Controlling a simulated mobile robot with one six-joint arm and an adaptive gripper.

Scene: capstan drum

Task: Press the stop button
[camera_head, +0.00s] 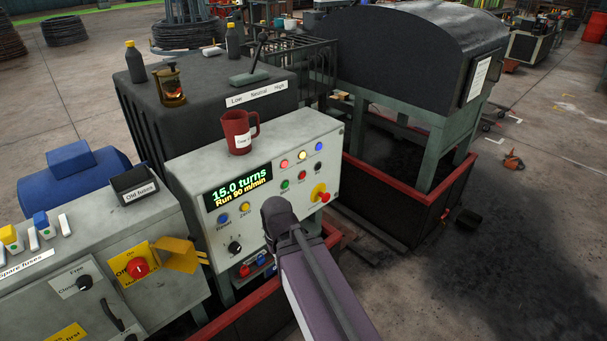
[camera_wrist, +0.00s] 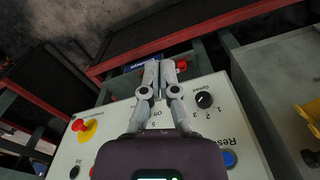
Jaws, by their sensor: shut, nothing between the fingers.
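The stop button, a small red button (camera_head: 302,174), sits between a green and a black button on the sloped grey control panel (camera_head: 200,160); its label is too small to read surely. In the wrist view a bit of red (camera_wrist: 93,172), probably this button, shows beside my gripper's body. My gripper (camera_wrist: 160,67) is shut and empty, its fingertips together over the panel's lower edge. In the head view its dark body (camera_head: 277,212) is in front of the panel, below the buttons, and hides the fingertips. It appears apart from the stop button.
A red mug (camera_head: 239,132) stands on the panel's top edge. The display (camera_head: 238,186) reads 15.0 turns, Run 90 m/min. A yellow hinged cover (camera_head: 180,254) sticks out at left.

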